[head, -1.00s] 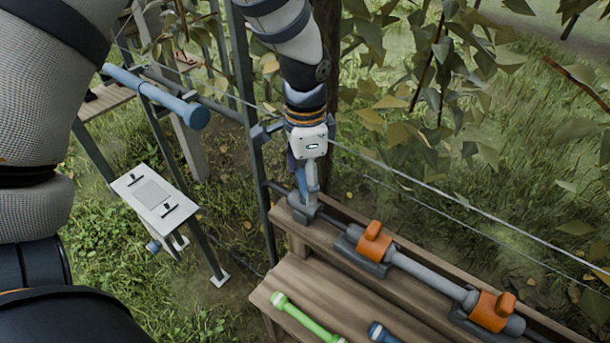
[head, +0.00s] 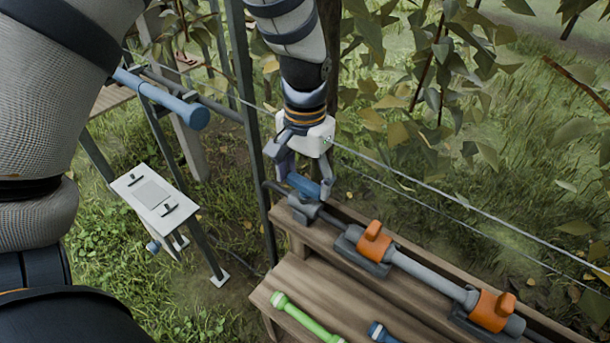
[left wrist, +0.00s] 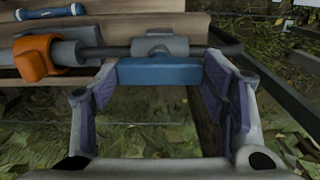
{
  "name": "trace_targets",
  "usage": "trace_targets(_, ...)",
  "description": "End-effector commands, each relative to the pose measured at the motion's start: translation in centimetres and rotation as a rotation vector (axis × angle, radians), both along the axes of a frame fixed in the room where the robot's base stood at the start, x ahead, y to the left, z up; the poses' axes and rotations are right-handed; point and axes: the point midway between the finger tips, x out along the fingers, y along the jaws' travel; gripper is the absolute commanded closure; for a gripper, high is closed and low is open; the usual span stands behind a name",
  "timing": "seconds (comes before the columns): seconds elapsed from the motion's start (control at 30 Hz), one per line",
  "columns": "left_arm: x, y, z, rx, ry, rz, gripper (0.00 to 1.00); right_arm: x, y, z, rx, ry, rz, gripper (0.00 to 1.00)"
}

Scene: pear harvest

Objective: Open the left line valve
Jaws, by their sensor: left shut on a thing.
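The left line valve has a grey body (head: 304,211) on the upper wooden shelf, at the left end of a grey pipe. Its blue handle (head: 305,187) lies roughly along the pipe. My left gripper (head: 304,182) comes down from above and is shut on the blue handle, one finger at each end. In the left wrist view, the handle (left wrist: 160,71) sits between the purple finger pads, just in front of the grey valve body (left wrist: 160,44). My right gripper is not in view.
A green tool (head: 306,318) and a blue one (head: 381,333) lie on the lower shelf (head: 330,285). A metal post (head: 254,130) and thin wires run close to my left arm. Leafy branches hang at the right.

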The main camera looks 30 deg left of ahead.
Motion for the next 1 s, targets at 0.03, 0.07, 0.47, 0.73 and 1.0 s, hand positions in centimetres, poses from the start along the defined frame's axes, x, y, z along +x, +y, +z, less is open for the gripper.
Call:
trace_targets(0.03, -0.08, -0.02, -0.12, -0.001, 0.004, 0.008, 0.61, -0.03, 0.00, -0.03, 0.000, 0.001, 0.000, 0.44)
trace_targets(0.07, -0.08, -0.03, -0.12, -0.001, 0.004, 0.012, 0.61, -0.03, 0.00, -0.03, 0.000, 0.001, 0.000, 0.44)
trace_targets(0.47, -0.09, -0.03, -0.13, -0.002, 0.004, 0.024, 0.61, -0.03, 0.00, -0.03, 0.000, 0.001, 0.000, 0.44)
trace_targets(0.73, -0.06, -0.01, -0.10, -0.001, 0.003, 0.023, 0.13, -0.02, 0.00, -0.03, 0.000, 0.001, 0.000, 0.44)
trace_targets(1.0, 0.05, 0.00, 0.42, 0.000, -0.001, 0.021, 0.13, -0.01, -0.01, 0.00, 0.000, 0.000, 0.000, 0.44)
